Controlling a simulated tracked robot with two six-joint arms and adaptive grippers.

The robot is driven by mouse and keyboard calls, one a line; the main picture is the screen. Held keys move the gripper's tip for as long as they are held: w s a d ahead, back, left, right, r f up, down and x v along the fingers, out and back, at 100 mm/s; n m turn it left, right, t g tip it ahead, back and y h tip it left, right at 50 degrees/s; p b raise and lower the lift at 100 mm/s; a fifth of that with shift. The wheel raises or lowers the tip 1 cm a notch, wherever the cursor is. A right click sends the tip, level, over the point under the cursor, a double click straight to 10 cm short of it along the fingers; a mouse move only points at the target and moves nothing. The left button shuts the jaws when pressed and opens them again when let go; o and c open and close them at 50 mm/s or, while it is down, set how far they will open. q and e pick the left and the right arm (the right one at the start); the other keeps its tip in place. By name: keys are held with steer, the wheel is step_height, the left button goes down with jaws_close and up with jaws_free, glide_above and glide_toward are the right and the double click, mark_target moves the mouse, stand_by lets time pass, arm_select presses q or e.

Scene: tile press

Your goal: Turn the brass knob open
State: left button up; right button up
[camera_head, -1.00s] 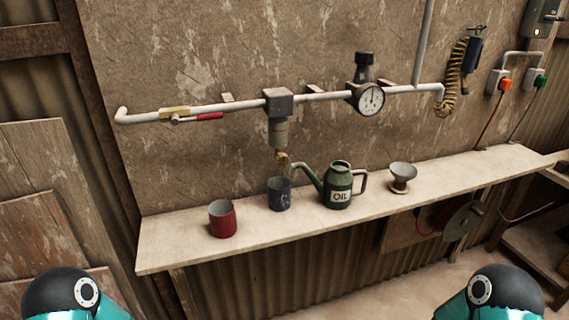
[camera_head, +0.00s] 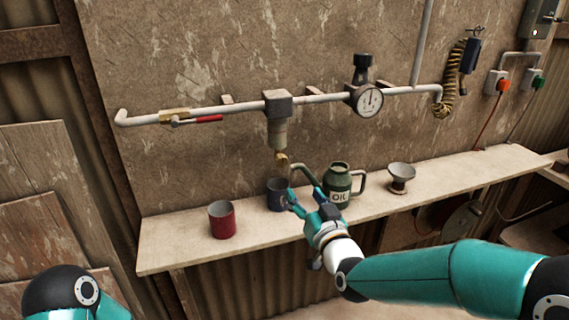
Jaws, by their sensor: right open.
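The brass knob (camera_head: 282,159) sits at the bottom of the filter bowl (camera_head: 278,134), which hangs from a grey block on the white pipe. My right gripper (camera_head: 303,196) is open and empty, below and to the right of the knob and apart from it. Its fingers point up and left, in front of the blue mug and the oil can. The blue mug (camera_head: 274,194) stands on the shelf beneath the knob, partly hidden by a finger. My left arm shows only as a joint at the bottom left; its gripper is out of the picture.
The green oil can (camera_head: 338,180) stands close to the right gripper, its spout near the knob. A red mug (camera_head: 222,220) is at the left and a funnel (camera_head: 401,176) at the right of the shelf (camera_head: 180,241). A red-handled valve (camera_head: 208,118) and a gauge (camera_head: 369,100) are on the pipe.

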mark_target(283, 163)
steer(key=p+x, duration=0.5)
steer(key=x, duration=1)
steer(key=shift+f, duration=0.15)
steer(key=shift+s, duration=0.1)
jaws_close()
